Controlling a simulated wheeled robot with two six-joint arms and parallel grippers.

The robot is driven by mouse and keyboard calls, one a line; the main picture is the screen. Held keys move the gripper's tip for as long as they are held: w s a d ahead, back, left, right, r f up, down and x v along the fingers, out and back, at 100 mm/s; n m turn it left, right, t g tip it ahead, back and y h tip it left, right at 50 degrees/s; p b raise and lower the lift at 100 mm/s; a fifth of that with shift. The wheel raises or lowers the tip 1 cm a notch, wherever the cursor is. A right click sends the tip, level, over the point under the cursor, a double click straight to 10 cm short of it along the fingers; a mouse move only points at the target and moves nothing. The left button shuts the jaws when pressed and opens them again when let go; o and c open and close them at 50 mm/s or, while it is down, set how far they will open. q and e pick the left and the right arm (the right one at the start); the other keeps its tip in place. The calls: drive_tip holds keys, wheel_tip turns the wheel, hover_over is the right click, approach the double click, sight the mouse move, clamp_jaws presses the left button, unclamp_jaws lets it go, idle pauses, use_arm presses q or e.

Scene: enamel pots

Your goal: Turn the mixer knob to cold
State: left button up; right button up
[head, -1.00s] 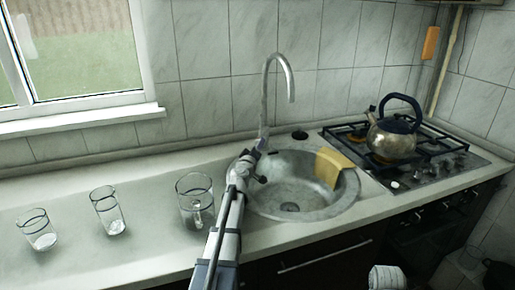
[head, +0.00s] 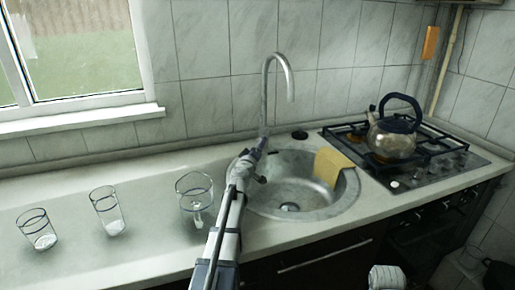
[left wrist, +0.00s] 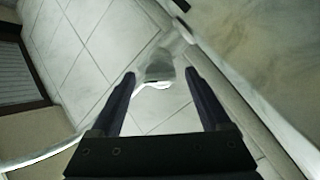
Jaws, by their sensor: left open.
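The tall chrome tap (head: 264,92) stands behind the sink, its spout curving over to the right. My left gripper (head: 262,146) is at the foot of the tap and hides much of its base, so the mixer knob cannot be made out clearly in the head view. In the left wrist view my left gripper (left wrist: 160,78) is open, with two dark fingers apart. A grey, blurred part of the tap (left wrist: 158,66) shows between the fingertips; I cannot tell whether it is the knob or whether a finger touches it.
The round sink (head: 325,208) has a yellow cloth (head: 330,166) over its rim. A kettle (head: 392,138) stands on the gas hob (head: 440,160) at right.

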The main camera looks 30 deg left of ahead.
use_arm(q)
drive_tip(key=v, duration=0.7)
drive_tip(key=shift+s, duration=0.25)
drive_tip(key=shift+d+r, duration=0.1)
